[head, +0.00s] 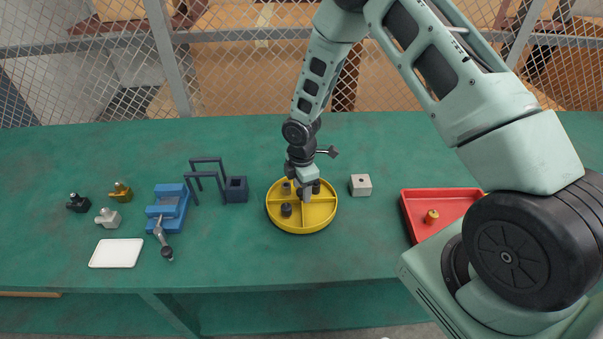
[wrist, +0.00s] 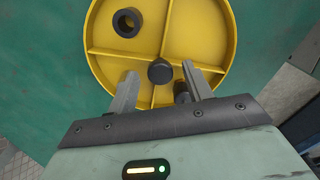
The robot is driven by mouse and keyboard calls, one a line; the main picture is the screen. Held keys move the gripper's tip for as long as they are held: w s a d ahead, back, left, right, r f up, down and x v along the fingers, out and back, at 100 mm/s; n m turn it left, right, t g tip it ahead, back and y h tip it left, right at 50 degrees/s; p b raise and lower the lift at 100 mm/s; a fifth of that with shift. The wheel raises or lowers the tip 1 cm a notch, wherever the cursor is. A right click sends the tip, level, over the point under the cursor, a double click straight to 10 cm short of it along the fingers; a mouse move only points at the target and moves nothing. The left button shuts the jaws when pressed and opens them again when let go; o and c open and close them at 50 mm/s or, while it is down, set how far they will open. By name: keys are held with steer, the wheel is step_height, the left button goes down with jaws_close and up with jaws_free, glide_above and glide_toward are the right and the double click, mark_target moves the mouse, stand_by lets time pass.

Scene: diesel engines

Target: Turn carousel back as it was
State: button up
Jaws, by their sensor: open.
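The carousel is a round yellow tray (head: 318,213) split into compartments by thin dividers; in the wrist view its floor (wrist: 201,30) fills the upper middle. A dark knob (wrist: 160,71) stands where the dividers meet. My gripper (head: 305,194) is over the carousel, pointing down. In the wrist view its two fingers (wrist: 160,80) are apart, one on each side of the knob, with gaps between. A dark ring-shaped part (wrist: 127,22) lies in one compartment. Another dark part (wrist: 182,92) is partly hidden by the right finger. Dark part (head: 286,210) sits in the front left compartment.
A pale block (head: 360,185) stands close to the right of the carousel. A dark blue box (head: 236,190) and frames (head: 208,178) stand left, beside a blue fixture (head: 168,203). A red tray (head: 420,198) holds a brass part. The table in front of the carousel is clear.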

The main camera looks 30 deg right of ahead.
mark_target(301, 191)
step_height(301, 191, up, 17)
steer(key=b, duration=0.1)
stand_by(0.3)
stand_by(0.4)
steer(key=s+a+r+m, duration=0.4)
steer(key=s+a+r, duration=0.3)
steer(key=s+a, duration=0.45)
steer(key=s+a+r+m, duration=0.2)
steer(key=s+m, duration=0.1)
steer(key=s, duration=0.5)
steer(key=s+a+r+m, duration=0.1)
steer(key=s+m, duration=0.1)
steer(key=s, duration=0.7)
steer(key=shift+s+a+r+m+y, duration=0.25)
steer(key=shift+a+r+m+y, duration=0.05)
steer(key=shift+a+r+m, duration=0.1)
